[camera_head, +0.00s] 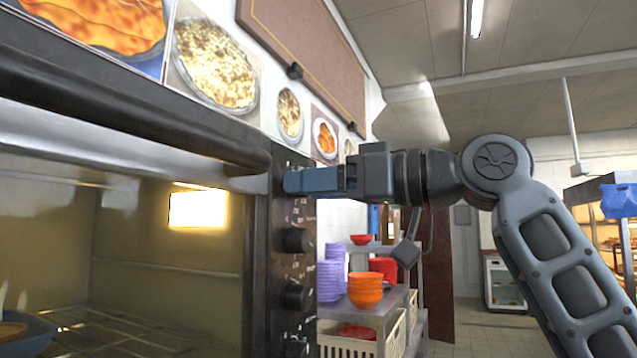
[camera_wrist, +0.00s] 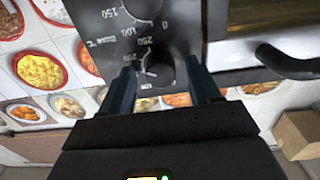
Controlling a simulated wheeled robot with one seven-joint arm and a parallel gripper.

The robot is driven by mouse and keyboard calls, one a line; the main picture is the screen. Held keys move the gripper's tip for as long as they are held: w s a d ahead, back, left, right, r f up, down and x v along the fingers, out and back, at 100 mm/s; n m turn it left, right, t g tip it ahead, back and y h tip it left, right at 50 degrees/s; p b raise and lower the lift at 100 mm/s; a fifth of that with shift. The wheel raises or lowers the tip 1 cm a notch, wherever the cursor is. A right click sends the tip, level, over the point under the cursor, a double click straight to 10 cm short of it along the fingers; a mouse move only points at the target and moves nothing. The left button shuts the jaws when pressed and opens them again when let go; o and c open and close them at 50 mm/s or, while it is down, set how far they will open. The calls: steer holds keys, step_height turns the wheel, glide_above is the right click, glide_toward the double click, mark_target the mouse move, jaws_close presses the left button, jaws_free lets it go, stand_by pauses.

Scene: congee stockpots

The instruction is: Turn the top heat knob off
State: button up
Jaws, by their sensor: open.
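The dark control panel (camera_head: 283,270) of an oven runs down its right side and carries a column of black knobs. A lower knob (camera_head: 296,240) and another (camera_head: 293,297) show below my gripper. My gripper (camera_head: 292,181) is at the top of the panel and hides the top knob in the head view. In the wrist view, a dark round top heat knob (camera_wrist: 160,65) with white temperature marks around it sits between the two fingertips of my gripper (camera_wrist: 160,80). The fingers stand apart on either side of it. I cannot tell whether they touch it.
The oven's long dark door handle (camera_head: 215,146) lies just left of the panel; it also shows at the right of the wrist view (camera_wrist: 285,62). Food pictures (camera_head: 215,65) hang above. A shelf (camera_head: 385,305) with stacked bowls stands behind to the right.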

steer(key=shift+c, duration=0.3)
steer(key=c, duration=1)
steer(key=shift+f+n+b, duration=0.1)
steer(key=shift+n+b, duration=0.2)
steer(key=shift+n, duration=0.1)
steer(key=n+b, duration=0.8)
steer(key=n, duration=1.5)
steer(key=shift+b, duration=0.3)
